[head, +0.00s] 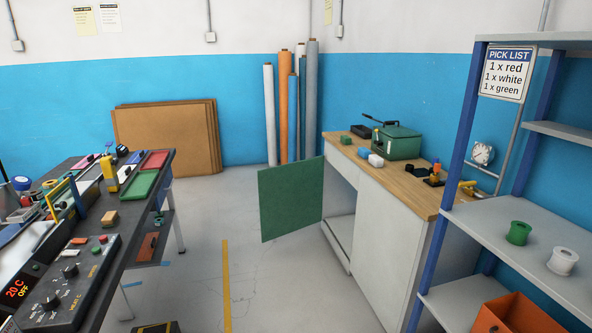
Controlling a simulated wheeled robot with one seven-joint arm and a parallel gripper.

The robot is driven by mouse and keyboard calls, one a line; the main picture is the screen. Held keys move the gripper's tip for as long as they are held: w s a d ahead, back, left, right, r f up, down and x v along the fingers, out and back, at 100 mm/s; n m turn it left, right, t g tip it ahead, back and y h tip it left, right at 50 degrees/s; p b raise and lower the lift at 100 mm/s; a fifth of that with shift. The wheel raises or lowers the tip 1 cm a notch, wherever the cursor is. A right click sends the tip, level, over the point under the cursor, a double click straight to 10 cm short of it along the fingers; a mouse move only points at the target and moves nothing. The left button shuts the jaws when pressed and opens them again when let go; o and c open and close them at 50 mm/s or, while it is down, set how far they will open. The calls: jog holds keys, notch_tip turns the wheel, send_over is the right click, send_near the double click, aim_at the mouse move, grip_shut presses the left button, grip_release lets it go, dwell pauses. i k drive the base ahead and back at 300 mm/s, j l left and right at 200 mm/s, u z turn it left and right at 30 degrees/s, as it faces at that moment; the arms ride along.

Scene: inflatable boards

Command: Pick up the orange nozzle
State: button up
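I cannot pick out the orange nozzle with certainty. A small orange piece (436,169) stands with dark parts around it near the right end of the wooden counter top (402,188). It is too small to tell whether it is a nozzle. A yellow-orange item (467,187) lies to its right at the counter's end, partly behind the shelf post. My gripper is not in view.
A green cabinet door (290,199) stands open into the floor space. A workbench (145,185) with tools is at left, a shelf unit (540,222) with spools and an orange bin (515,315) at right. The middle floor (200,235) is mostly clear.

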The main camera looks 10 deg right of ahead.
aim_at(437, 168)
jog(key=i+j+z, duration=0.2)
jog(key=i+z, duration=0.3)
jog(key=i, duration=0.3)
jog(key=i+j+z, duration=0.5)
jog(key=i, duration=0.25)
jog(key=i+j+z, duration=0.5)
jog(key=j, duration=0.3)
jog(key=i+j+u, duration=0.25)
jog(key=i+j, duration=0.25)
